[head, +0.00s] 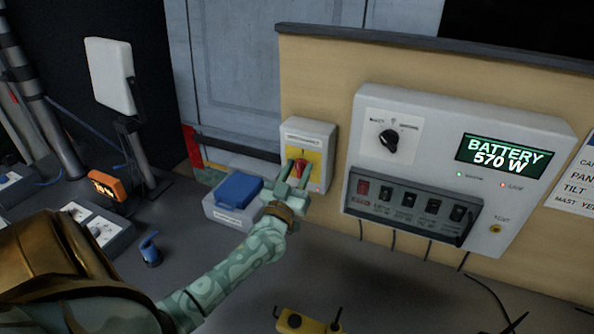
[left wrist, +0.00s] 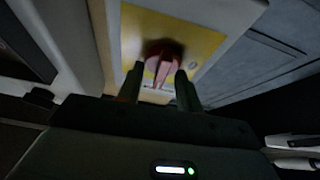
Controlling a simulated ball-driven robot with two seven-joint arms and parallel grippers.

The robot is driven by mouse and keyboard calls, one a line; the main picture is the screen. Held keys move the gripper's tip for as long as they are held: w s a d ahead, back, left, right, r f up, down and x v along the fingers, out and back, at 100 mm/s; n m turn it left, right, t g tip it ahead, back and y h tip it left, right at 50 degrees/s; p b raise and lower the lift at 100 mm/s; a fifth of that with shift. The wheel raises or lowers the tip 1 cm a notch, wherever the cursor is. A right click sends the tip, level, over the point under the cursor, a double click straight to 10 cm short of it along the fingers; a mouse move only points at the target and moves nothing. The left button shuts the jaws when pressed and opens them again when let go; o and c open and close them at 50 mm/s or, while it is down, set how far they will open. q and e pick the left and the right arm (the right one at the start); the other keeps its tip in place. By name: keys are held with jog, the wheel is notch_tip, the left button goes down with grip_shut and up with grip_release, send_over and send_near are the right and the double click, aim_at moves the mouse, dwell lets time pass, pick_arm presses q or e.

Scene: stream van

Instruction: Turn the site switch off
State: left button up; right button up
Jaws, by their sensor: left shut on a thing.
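The site switch is a red rotary handle (head: 300,168) on a yellow plate (head: 304,157), set in a grey box (head: 319,132) on the tan panel. My left gripper (head: 293,178) is at the handle, its fingers shut on it. In the left wrist view the red handle (left wrist: 164,64) shows between the two fingertips (left wrist: 158,85), with the yellow plate (left wrist: 190,38) behind it. The labels on the box are too small to read. My right gripper is not in view.
A large grey control unit (head: 440,115) with a black knob (head: 389,140), a row of switches and a "BATTERY 570 W" display (head: 504,156) is mounted to the right. A blue-lidded box (head: 237,192) stands close to my left gripper. A yellow device (head: 305,323) lies at the front.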

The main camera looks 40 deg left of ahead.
pick_arm(q)
jog(key=n+g+y+p, duration=0.1)
jog(key=n+p, duration=0.1)
jog(key=n, duration=0.1)
jog(key=n+y+p, duration=0.1)
jog(key=n+y, duration=0.1)
jog(key=n, duration=0.1)
jog(key=shift+r+n+g+p, duration=0.2)
jog(key=shift+n+g+p, duration=0.15)
jog(key=shift+n+g, duration=0.05)
jog(key=n+g+y+p, duration=0.1)
jog(key=n, duration=0.2)
jog(key=n+g+p, duration=0.1)
jog(key=n+p, duration=0.1)
jog(key=shift+n+y+p, duration=0.3)
jog(key=shift+n+y, duration=0.1)
jog(key=shift+s+a+f+n+g+p, duration=0.1)
jog(key=shift+n+g+p, duration=0.5)
jog(key=shift+n+p, duration=0.65)
jog(key=shift+w+d+f+n+g+p, duration=0.1)
jog(key=shift+n+g+p, duration=0.65)
jog(key=shift+n, duration=0.95)
jog(key=shift+s+a+f+n+g+p, duration=0.1)
jog(key=shift+n+g+p, duration=0.35)
jog(key=shift+n+p, duration=0.9)
jog(key=shift+n, duration=0.3)
jog(key=shift+f, duration=0.1)
jog(key=o, duration=1)
